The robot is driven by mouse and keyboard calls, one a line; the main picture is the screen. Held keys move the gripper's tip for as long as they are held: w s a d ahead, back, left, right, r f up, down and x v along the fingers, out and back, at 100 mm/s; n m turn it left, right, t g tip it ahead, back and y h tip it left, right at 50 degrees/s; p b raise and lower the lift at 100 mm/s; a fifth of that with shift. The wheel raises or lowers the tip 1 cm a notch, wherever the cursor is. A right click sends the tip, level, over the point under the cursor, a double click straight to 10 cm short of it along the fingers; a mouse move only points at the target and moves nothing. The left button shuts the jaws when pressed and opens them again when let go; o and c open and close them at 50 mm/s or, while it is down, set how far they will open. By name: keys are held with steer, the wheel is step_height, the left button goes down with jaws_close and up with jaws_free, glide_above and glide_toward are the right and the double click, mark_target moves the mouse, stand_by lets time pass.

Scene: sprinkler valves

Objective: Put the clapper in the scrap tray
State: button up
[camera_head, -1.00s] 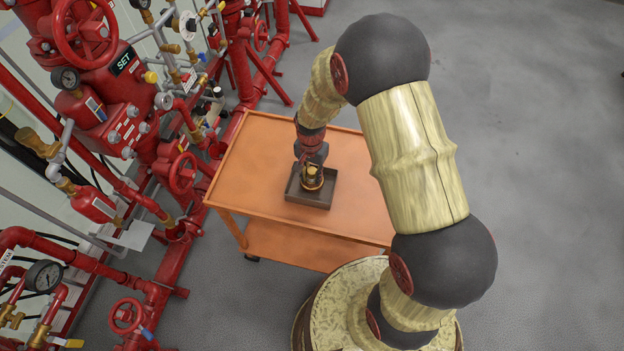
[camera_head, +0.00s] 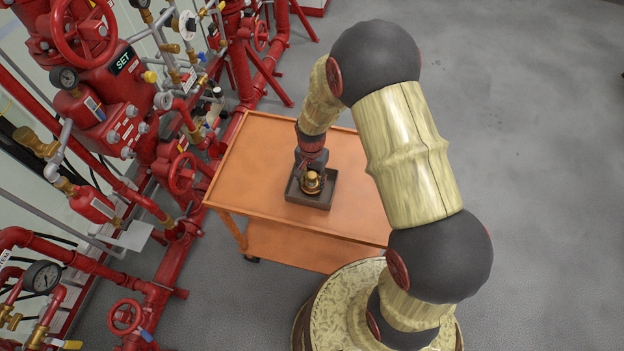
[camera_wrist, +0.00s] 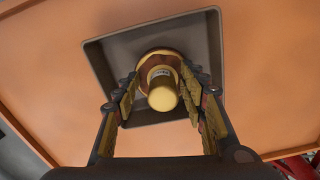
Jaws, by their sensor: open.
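The clapper (camera_head: 312,182), a brass-coloured disc with a stubby cylindrical post, sits in the dark scrap tray (camera_head: 322,204) on the orange cart. In the wrist view the clapper (camera_wrist: 162,90) lies inside the tray (camera_wrist: 100,58), its post pointing toward the camera. My gripper (camera_wrist: 160,88) is open, its two fingers on either side of the post with gaps showing. In the head view my gripper (camera_head: 308,166) is over the tray, just behind the clapper. Whether the clapper's underside is flat on the tray floor is hard to tell.
The orange cart top (camera_head: 262,150) is clear around the tray. Red pipes, valves and gauges (camera_head: 110,130) stand along the left, close to the cart's left edge. Grey open floor (camera_head: 540,150) lies to the right.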

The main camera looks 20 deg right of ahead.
step_height(320, 180, up, 12)
steer(key=shift+r+p, duration=0.1)
steer(key=shift+p, duration=0.85)
steer(key=s+r+n+t, duration=0.25)
steer(key=s+r, duration=0.35)
steer(key=r, duration=0.6)
steer(key=s+r+n+t, duration=0.1)
steer(key=s+r+n, duration=0.4)
steer(key=r, duration=0.8)
steer(key=s+r+n+t, duration=0.1)
steer(key=s+r, duration=0.3)
steer(key=s, duration=0.5)
steer(key=shift+s+t, duration=0.25)
steer(key=shift+t, duration=0.3)
steer(key=shift+f+n, duration=0.1)
steer(key=shift+n, duration=0.15)
step_height(320, 180, down, 6)
steer(key=b, duration=0.6)
steer(key=shift+f, duration=0.1)
